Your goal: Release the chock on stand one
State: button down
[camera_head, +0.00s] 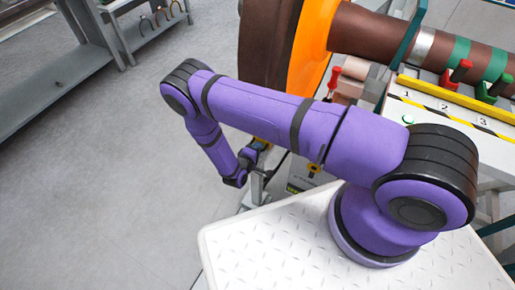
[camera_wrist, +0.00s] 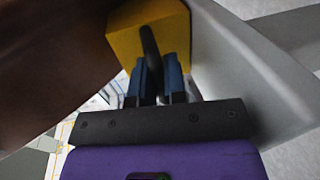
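In the wrist view a yellow block (camera_wrist: 178,25), which looks like the chock, sits at the top with a dark lever (camera_wrist: 149,42) on its front. My gripper's two blue fingers (camera_wrist: 160,82) reach up to the block, with the lever's lower part between them. I cannot tell whether they press on it. In the head view my gripper (camera_head: 246,160) is low beyond my arm, beside a small yellow part (camera_head: 260,145) under the wheel. The fingertips are too small to make out there.
A brown wheel (camera_head: 268,45) with an orange face (camera_head: 312,45) stands above my gripper, on a brown axle (camera_head: 370,35). A grey bench (camera_head: 60,85) is at left; the floor between is clear.

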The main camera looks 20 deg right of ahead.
jog(key=shift+f+v, duration=0.25)
jog(key=shift+v, duration=0.8)
jog(key=shift+f+v, duration=0.2)
jog(key=shift+v, duration=0.85)
jog(key=shift+f+v, duration=0.25)
jog(key=shift+v, duration=0.8)
jog(key=shift+s+a, duration=0.15)
jog(key=shift+a, duration=0.05)
jog(key=c, duration=1.2)
grip_release()
jog(key=shift+o, duration=0.2)
jog(key=shift+a, duration=0.1)
jog(key=v, duration=1)
jog(key=shift+s+a, duration=0.25)
